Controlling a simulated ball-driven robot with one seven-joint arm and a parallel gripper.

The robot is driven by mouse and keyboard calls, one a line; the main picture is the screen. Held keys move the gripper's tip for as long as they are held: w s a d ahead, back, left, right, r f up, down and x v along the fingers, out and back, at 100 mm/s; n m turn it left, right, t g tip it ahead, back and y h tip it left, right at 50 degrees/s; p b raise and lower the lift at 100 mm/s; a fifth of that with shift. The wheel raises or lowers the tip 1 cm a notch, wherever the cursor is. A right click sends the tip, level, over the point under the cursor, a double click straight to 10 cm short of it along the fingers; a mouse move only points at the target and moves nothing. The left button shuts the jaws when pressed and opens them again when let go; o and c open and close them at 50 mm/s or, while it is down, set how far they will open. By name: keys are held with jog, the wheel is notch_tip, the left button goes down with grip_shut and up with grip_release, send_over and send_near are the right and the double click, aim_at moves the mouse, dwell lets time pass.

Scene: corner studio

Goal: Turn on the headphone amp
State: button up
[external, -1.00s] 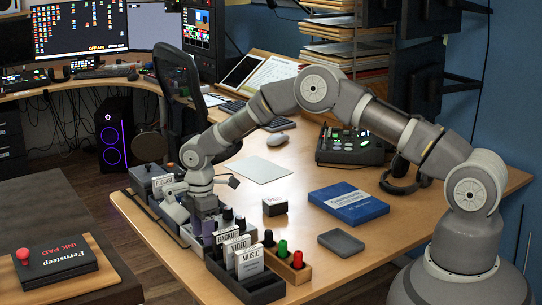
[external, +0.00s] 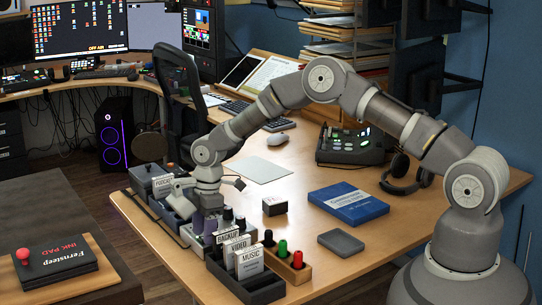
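My gripper (external: 203,222) points down at the front left of the desk, over a light grey box (external: 190,240) with dark upright pieces beside it. The gripper hides part of this box, and I cannot tell whether it touches anything. Its fingers are too small and dark to tell open from shut. A dark unit with lit green controls (external: 352,146) stands further back on the desk, beside black headphones (external: 402,178). I cannot tell for sure which unit is the headphone amp.
Label card trays (external: 240,255) and a wooden holder with coloured markers (external: 290,262) stand close to my gripper's right. The middle around the white sheet (external: 258,168) is mostly clear.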

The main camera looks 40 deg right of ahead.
notch_tip(320, 180, up, 8)
jog(key=d+p, duration=0.1)
jog(key=p, duration=0.1)
jog(key=shift+f+p, duration=0.15)
jog(key=shift+p, duration=0.2)
dwell(0.3)
